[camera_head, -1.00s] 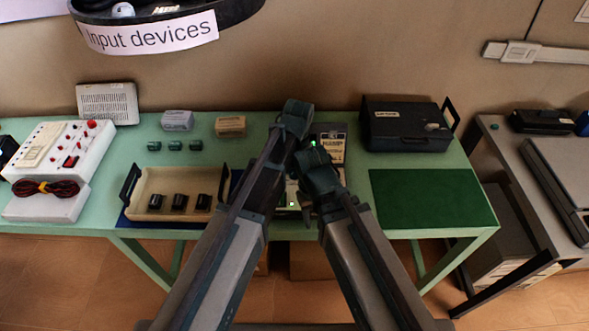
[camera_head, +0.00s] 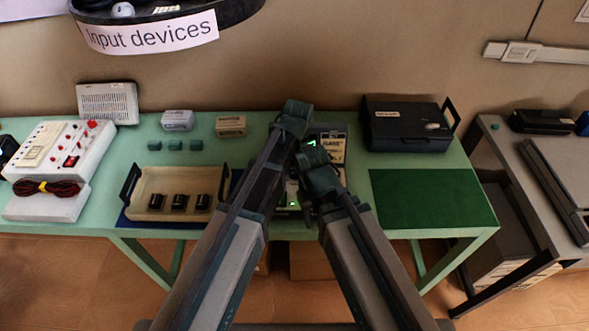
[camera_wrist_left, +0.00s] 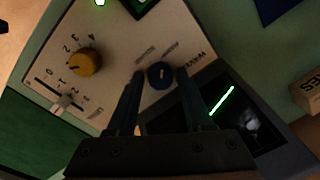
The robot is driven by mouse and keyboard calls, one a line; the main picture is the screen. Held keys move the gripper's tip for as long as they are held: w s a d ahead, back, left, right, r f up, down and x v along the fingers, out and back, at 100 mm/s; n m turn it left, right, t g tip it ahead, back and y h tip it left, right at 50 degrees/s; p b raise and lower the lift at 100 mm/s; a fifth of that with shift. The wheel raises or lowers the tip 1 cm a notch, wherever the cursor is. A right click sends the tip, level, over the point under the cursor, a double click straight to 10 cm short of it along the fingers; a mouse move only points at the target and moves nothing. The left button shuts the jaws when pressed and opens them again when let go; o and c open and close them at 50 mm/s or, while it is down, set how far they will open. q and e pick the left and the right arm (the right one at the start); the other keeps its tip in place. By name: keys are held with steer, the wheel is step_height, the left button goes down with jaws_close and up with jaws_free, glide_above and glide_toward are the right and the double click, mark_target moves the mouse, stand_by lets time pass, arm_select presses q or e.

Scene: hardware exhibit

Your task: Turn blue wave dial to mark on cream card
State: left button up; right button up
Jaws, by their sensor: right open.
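The blue wave dial (camera_wrist_left: 160,76) is a small round knob with a pale pointer mark on a cream panel (camera_wrist_left: 120,45), beside the "WAVE" lettering. My left gripper (camera_wrist_left: 160,74) has one finger on each side of the dial; whether they touch it is unclear. In the head view my left gripper (camera_head: 297,112) hides the dial. A cream card (camera_head: 335,150) with dark print stands behind the arms, partly covered, so its mark is unreadable. My right gripper (camera_head: 312,160) is open, just below the left one, in front of the instrument.
The instrument also has a yellow knob (camera_wrist_left: 86,62), a slider (camera_wrist_left: 66,103) and a dark screen (camera_wrist_left: 235,115) with a slanted green line. A tray (camera_head: 150,205) with black knobs lies left, and a black case (camera_head: 405,115) stands right. The green mat (camera_head: 430,198) is bare.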

arm_select(q)
steer(key=shift+r, duration=0.15)
step_height(320, 180, up, 14)
steer(key=p, duration=1.3)
steer(key=shift+s+d+f+p, duration=0.2)
steer(key=shift+d+f+p, duration=0.1)
steer(key=shift+p, duration=0.1)
